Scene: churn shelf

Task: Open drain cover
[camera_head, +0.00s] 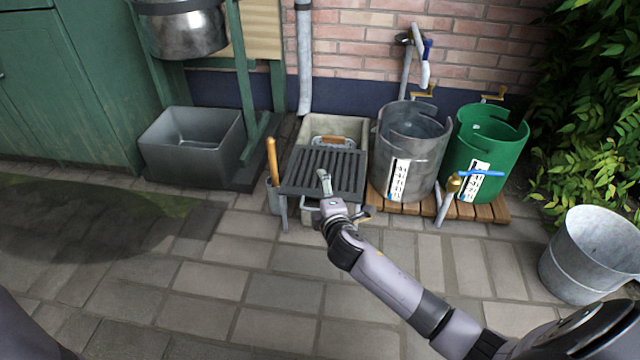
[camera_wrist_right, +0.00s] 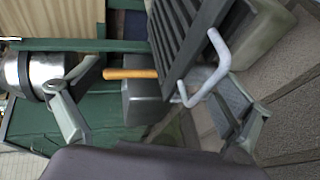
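The drain cover (camera_head: 325,170) is a dark slatted grate over the front of a pale stone basin (camera_head: 350,124) against the wall. In the right wrist view the grate (camera_wrist_right: 185,35) fills the upper middle, with a pale bent handle (camera_wrist_right: 222,62) at its near edge. My right gripper (camera_head: 325,188) is in front of the grate and overlaps its front edge. In the wrist view its fingers (camera_wrist_right: 150,98) are spread wide with nothing held; the handle lies between them, nearer the right finger. I cannot tell whether a finger touches it. My left gripper is not in view.
A wooden-handled tool (camera_head: 272,160) stands left of the grate. A grey tub (camera_head: 192,150) stands farther left. A metal bucket (camera_head: 412,150) and green bucket (camera_head: 487,140) stand on slats at right. A galvanized pail (camera_head: 590,255) is far right. Paving in front is clear.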

